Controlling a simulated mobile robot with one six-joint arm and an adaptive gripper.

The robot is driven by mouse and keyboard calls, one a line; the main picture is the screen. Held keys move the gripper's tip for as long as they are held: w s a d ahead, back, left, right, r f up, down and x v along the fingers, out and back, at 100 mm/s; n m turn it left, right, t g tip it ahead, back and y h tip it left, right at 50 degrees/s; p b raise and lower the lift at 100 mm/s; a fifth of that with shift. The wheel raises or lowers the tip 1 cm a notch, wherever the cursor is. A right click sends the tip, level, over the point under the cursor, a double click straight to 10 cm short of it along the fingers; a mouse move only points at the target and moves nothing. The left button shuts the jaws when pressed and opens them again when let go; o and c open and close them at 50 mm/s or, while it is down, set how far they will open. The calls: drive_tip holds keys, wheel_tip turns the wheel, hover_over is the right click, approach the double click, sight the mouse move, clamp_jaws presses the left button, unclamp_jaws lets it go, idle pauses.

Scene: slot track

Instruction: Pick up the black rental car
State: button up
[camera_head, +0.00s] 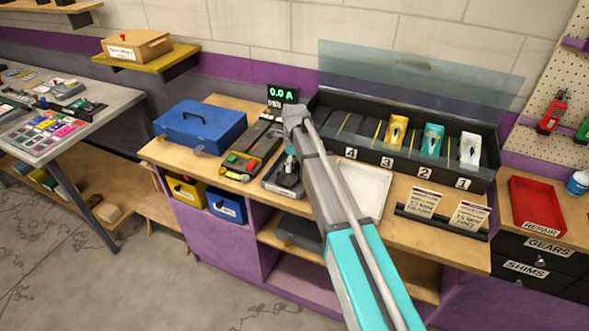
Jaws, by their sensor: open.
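My gripper (291,157) is at the far end of my arm, small and partly hidden by the arm's links. It points down over the workbench, above a dark grey stand (270,183) with a small dark object (287,178) on it. I cannot tell whether that object is the black rental car, or whether the gripper touches it. A black case (455,177) with a raised clear lid holds a yellow-orange car (397,131), a teal car (433,139) and a white car (469,151) above labels 3, 2 and 1. The space above label 4 looks dark; its contents are unclear.
A blue box (200,126) and a controller with coloured buttons (240,161) stand left of my gripper. A display (282,94) reads 0.0 A. A white tray (366,188), a card holder (440,223) and a red REPAIR tray (540,207) lie to the right.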

sight(293, 164)
drive_tip(key=c, duration=1.2)
drive_tip(key=shift+r, duration=0.15)
drive_tip(key=shift+c, duration=0.2)
wheel_tip(293, 164, up, 3)
drive_tip(key=p, duration=0.3)
drive_tip(key=s+d+r+p, duration=0.3)
drive_tip(key=s+r+p, duration=0.6)
drive_tip(key=s, duration=0.4)
drive_tip(key=shift+s+r+p, duration=0.35)
drive_tip(key=shift+p, duration=0.2)
drive_tip(key=shift+f, duration=0.15)
